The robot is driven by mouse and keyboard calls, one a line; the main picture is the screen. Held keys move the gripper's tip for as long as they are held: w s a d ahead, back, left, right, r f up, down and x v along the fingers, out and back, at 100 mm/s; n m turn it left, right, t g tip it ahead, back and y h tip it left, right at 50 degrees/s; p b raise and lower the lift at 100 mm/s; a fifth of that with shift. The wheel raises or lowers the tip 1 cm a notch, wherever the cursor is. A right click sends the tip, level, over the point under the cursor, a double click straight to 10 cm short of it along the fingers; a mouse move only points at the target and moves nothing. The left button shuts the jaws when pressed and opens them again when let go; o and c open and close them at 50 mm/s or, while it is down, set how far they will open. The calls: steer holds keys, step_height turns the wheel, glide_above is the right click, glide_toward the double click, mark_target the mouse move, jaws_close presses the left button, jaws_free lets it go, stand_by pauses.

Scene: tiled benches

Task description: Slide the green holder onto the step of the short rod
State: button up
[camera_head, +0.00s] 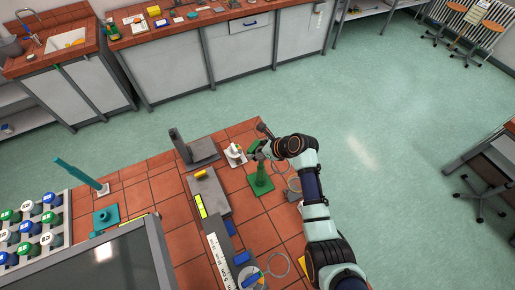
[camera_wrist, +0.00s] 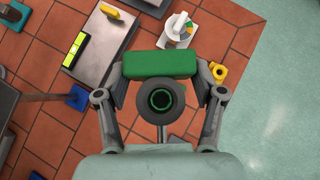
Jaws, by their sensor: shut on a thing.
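The green holder (camera_wrist: 160,63) is a green block between my two fingers in the wrist view. My gripper (camera_wrist: 160,78) is shut on it. A round grey part (camera_wrist: 146,101) with a green ring around a dark centre shows just below the block. I cannot tell whether the rod passes through it. In the head view, the holder (camera_head: 252,147) shows at my gripper (camera_head: 262,151). The short green rod (camera_head: 261,178) stands upright on a square green base, directly below the gripper. The gripper hides its top and its step.
A white device (camera_head: 235,155) stands just left of the gripper. A grey block (camera_head: 208,193) with a yellow level lies farther left. A tall teal rod (camera_head: 76,173) leans at the left. A yellow part (camera_wrist: 218,72) lies near the bench edge, with open floor beyond.

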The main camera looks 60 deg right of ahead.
steer(key=shift+f, duration=0.9)
steer(key=shift+f, duration=0.2)
stand_by(0.7)
steer(key=shift+f+b, duration=0.45)
steer(key=shift+f, duration=0.8)
steer(key=shift+f, duration=0.25)
stand_by(0.6)
steer(key=shift+f+b, duration=0.45)
steer(key=shift+f, duration=0.7)
steer(key=shift+f, duration=0.45)
stand_by(0.9)
steer(key=o, duration=1.4)
steer(key=v, duration=1.2)
steer(key=shift+f, duration=0.1)
